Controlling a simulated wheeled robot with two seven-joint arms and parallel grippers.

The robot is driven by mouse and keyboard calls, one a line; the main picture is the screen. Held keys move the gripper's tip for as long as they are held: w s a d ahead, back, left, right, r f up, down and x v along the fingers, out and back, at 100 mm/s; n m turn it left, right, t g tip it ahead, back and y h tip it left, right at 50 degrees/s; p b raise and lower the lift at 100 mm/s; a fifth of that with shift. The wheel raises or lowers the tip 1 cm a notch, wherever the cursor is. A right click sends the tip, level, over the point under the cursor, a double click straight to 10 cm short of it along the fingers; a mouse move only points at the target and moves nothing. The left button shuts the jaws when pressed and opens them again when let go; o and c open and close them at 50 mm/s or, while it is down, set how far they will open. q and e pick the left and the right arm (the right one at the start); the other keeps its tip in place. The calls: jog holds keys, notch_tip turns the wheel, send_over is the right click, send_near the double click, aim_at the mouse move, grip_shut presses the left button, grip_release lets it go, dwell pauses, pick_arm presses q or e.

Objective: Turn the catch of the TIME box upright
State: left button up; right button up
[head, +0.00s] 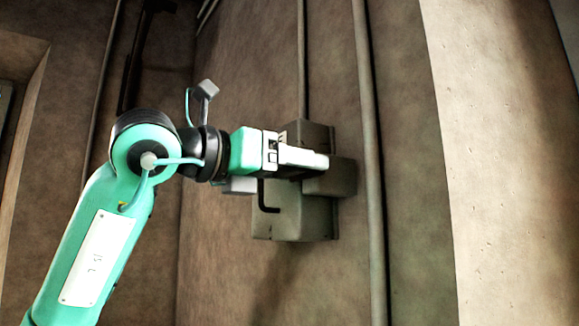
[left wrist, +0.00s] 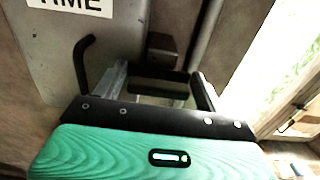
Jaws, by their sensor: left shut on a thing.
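The TIME box (head: 305,222) is a grey metal box on the brown wall in the head view. In the left wrist view its grey face (left wrist: 45,62) fills the upper left, with a white label reading TIME cut by the top edge. A bent black handle (head: 266,198) stands out from the box; it also shows in the left wrist view (left wrist: 82,62). My left gripper (head: 318,162) reaches across the box's front at its right side. Its jaws are shut on a dark piece (left wrist: 160,84), apparently the catch, mostly hidden by the fingers. My right gripper is out of view.
A vertical pipe (head: 368,130) runs along the wall just right of the box, and a thinner one (head: 301,60) comes down to its top. A pale wall section (head: 490,150) is further right. The wall left of the box is bare.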

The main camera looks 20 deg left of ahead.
pick_arm(q)
jog(key=shift+f+n+b, duration=0.15)
jog(key=shift+n+b, duration=0.35)
jog(key=shift+b, duration=0.25)
jog(key=n+b, duration=0.7)
jog(key=b, duration=0.1)
jog(key=shift+w+a+f+n, duration=0.1)
jog(key=shift+a+f+n, duration=0.05)
jog(key=shift+n, duration=0.25)
jog(key=n+b, duration=0.4)
jog(key=n, duration=0.1)
jog(key=shift+b, duration=0.35)
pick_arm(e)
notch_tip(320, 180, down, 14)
pick_arm(q)
jog(key=shift+w+f+n, duration=0.1)
jog(key=shift+n, duration=0.5)
jog(key=shift+n+b, duration=1.3)
jog(key=shift+n, duration=0.2)
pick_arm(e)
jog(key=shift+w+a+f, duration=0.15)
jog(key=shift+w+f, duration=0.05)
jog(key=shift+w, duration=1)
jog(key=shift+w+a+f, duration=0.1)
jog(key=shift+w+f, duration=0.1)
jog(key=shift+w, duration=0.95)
pick_arm(q)
jog(key=shift+a, duration=0.1)
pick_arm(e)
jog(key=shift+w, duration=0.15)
